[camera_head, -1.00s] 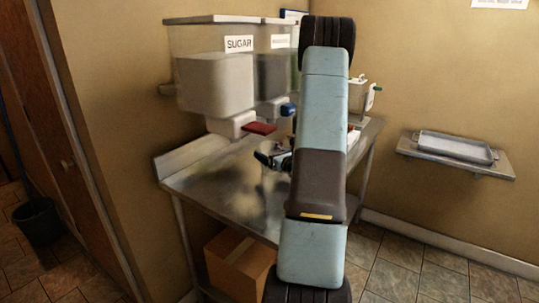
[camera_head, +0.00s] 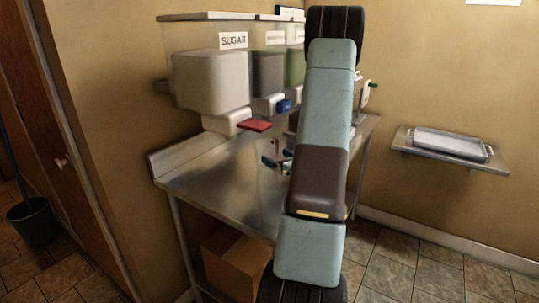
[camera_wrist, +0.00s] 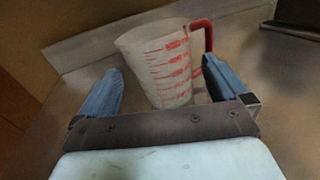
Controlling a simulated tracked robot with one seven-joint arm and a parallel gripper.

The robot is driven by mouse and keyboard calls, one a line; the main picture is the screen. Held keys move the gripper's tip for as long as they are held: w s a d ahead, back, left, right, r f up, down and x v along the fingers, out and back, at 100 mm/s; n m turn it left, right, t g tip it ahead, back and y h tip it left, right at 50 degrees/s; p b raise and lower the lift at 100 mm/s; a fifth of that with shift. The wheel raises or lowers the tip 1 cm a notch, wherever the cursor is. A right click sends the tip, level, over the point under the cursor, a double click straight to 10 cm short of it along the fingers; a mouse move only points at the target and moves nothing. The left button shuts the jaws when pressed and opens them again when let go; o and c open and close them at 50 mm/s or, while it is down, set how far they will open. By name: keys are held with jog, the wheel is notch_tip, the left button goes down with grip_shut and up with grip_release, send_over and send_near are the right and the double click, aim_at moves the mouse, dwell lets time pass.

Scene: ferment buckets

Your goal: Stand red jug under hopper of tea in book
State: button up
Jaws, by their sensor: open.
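A clear measuring jug with red markings and a red handle (camera_wrist: 168,62) stands upright on the steel worktop in the wrist view. My gripper (camera_wrist: 161,72) is open, its blue fingers on either side of the jug; contact cannot be told. In the head view my gripper (camera_head: 277,162) is low over the table, partly behind my arm. A row of hoppers hangs above the table's back: one labelled SUGAR (camera_head: 210,80) with a red lever, one with dark contents (camera_head: 268,74) and a blue lever, one with green contents (camera_head: 295,67). Only the SUGAR label is readable. No book is clearly identifiable.
The steel table (camera_head: 205,180) has bare room at its front left. A cardboard box (camera_head: 238,262) sits beneath it. A wall shelf (camera_head: 440,150) holds a metal tray (camera_head: 450,143) at right. A dark bucket (camera_head: 34,222) stands on the floor at left. My arm hides the table's right part.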

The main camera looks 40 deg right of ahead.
jog(key=shift+s+d, duration=0.1)
jog(key=shift+s, duration=2.1)
